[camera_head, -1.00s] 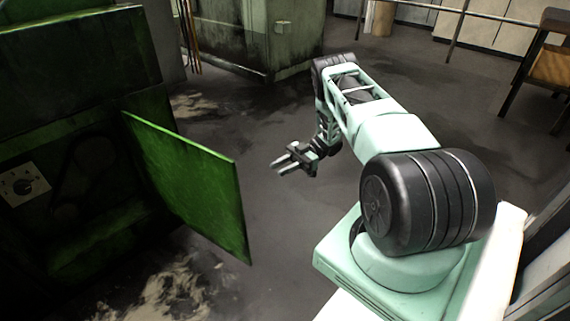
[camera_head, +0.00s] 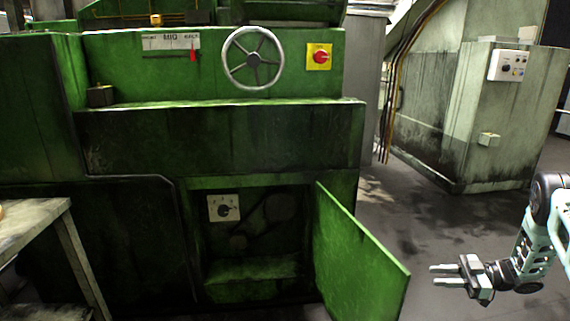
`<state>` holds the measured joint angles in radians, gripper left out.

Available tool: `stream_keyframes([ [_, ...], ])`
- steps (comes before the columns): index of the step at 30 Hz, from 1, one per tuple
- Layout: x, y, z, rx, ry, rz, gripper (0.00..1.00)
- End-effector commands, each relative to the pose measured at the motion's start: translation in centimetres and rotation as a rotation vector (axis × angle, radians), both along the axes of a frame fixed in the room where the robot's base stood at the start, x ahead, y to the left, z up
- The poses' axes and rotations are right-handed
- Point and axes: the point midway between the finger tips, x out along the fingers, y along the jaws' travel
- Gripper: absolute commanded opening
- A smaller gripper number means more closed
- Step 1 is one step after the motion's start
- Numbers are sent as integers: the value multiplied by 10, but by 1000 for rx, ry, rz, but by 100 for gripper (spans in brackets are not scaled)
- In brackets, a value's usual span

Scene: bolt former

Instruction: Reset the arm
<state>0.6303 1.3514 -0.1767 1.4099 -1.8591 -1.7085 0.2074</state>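My gripper (camera_head: 447,275) is at the lower right of the head view, at the end of my mint-green and black arm. Its two pale fingers point left and stand apart, with nothing between them. It hangs in free air over the dark floor, to the right of the open green door (camera_head: 358,262) of the machine and apart from it. Most of my arm is cut off by the right edge of the picture.
The green machine (camera_head: 220,140) carries a handwheel (camera_head: 252,58), a yellow switch plate with a red knob (camera_head: 320,57) and, inside its open compartment, a dial plate (camera_head: 223,208). A table (camera_head: 35,222) stands at left. A grey-green cabinet (camera_head: 440,115) stands behind. Floor is clear around my gripper.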

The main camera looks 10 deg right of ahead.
Motion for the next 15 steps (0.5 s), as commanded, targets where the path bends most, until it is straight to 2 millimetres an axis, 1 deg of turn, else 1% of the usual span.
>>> stream_keyframes([
  [1,29,8,20,-66,-30,-73,29],
  [2,45,12,30,-107,-42,-126,29],
  [3,66,16,44,-158,-55,-201,29],
  [5,92,21,64,-231,-61,-312,29],
  [6,107,24,78,-275,-59,-387,29],
  [7,116,27,88,-306,-54,-441,29],
  [9,131,32,112,-371,-29,-567,29],
  [11,137,37,131,-418,9,-671,29],
  [13,135,44,151,-467,68,-782,29],
  [14,131,47,159,-485,98,-829,29],
  [15,123,52,168,-507,145,-886,29],
])
